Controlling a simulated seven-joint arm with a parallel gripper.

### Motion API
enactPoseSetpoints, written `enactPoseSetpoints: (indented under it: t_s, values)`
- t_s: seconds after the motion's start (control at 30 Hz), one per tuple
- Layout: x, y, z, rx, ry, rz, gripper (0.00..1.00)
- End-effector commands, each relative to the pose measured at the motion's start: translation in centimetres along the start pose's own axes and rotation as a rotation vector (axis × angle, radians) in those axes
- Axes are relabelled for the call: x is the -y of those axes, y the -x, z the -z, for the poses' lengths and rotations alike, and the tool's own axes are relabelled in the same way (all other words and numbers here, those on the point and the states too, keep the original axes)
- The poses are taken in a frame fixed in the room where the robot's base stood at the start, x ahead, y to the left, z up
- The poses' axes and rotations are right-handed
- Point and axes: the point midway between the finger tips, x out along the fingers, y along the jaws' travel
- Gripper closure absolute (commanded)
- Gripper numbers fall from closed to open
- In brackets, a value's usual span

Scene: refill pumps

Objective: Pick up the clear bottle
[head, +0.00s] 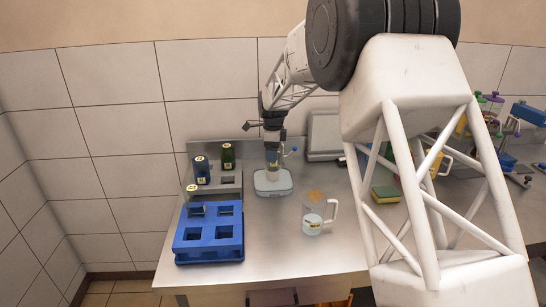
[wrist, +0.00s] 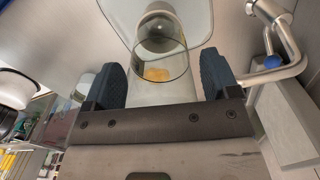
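My gripper (head: 272,146) is over a pale grey-blue, scale-like device on the bench. In the wrist view its two dark fingers (wrist: 160,82) are spread apart. A clear glass vessel (wrist: 160,58) with a round rim and something orange in it shows between them, with narrow gaps at its sides; contact lower down cannot be made out. In the head view this vessel is small and partly hidden below the gripper. I cannot tell for sure which one is the task's bottle.
The blue rack (head: 208,256) has several square holes. A clear jug (head: 313,222) stands front right of the scale-like device (head: 273,188). A bent metal pipe (wrist: 285,45) is close to the right finger.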

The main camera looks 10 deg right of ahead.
Motion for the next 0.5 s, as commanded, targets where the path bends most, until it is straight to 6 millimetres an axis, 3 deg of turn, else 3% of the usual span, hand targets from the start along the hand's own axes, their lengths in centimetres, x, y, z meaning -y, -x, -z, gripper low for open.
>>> enactPoseSetpoints:
  t_s: [0.03, 0.3, 0.5]
  values:
    - [0.00, 0.00, 0.00, 0.000, 0.000, 0.000, 0.27]
    - [0.00, -0.01, 0.00, 0.000, 0.000, 0.000, 0.68]
    - [0.00, 0.04, -0.01, 0.000, 0.000, 0.000, 0.72]
